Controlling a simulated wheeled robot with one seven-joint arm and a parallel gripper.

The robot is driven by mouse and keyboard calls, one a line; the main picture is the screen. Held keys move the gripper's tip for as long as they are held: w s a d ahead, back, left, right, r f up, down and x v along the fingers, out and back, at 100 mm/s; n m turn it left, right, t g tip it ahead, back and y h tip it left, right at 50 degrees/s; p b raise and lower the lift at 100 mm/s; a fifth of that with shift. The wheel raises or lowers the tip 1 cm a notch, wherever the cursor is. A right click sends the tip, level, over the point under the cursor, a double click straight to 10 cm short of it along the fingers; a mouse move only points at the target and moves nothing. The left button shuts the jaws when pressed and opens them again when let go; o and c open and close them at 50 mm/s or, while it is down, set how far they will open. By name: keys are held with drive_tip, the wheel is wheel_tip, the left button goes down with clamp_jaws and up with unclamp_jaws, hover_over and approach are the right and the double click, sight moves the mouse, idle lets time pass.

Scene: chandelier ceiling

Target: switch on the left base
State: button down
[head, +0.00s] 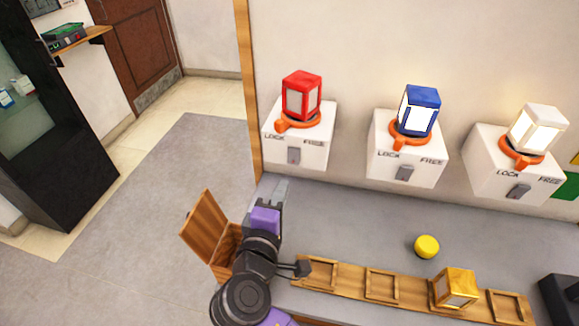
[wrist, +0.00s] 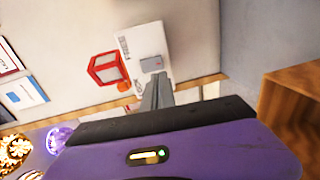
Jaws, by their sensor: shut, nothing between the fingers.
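The left base (head: 318,150) is a white wall box marked LOCK and FREE, with a grey switch (head: 293,156) on its front. A red lantern (head: 302,95) sits in an orange ring on it; its panels look dull grey, unlit. My gripper (head: 281,189) is shut and empty, just below and in front of this base, apart from it as far as I can tell. In the wrist view, turned sideways, the shut fingers (wrist: 157,92) point toward the base (wrist: 138,42), its switch (wrist: 152,64) and the red lantern (wrist: 108,69).
A middle base (head: 384,160) holds a lit blue lantern (head: 420,110); a right base (head: 484,172) holds a lit white lantern (head: 540,128). A yellow lantern (head: 456,288) stands on a wooden rack (head: 340,275). A yellow ball (head: 427,246) and an open wooden box (head: 205,228) are nearby.

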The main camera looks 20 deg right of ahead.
sight(292, 162)
drive_tip(key=p+x, duration=0.1)
drive_tip(key=x, duration=0.6)
drive_tip(key=shift+w+p, duration=0.2)
drive_tip(key=shift+p, duration=0.1)
drive_tip(key=shift+w+d, duration=0.1)
drive_tip(key=shift+d, duration=0.05)
drive_tip(key=shift+w+d+f+b, duration=0.1)
drive_tip(key=shift+f+b, duration=0.2)
drive_tip(key=shift+b, duration=0.45)
drive_tip(key=shift+r, duration=0.25)
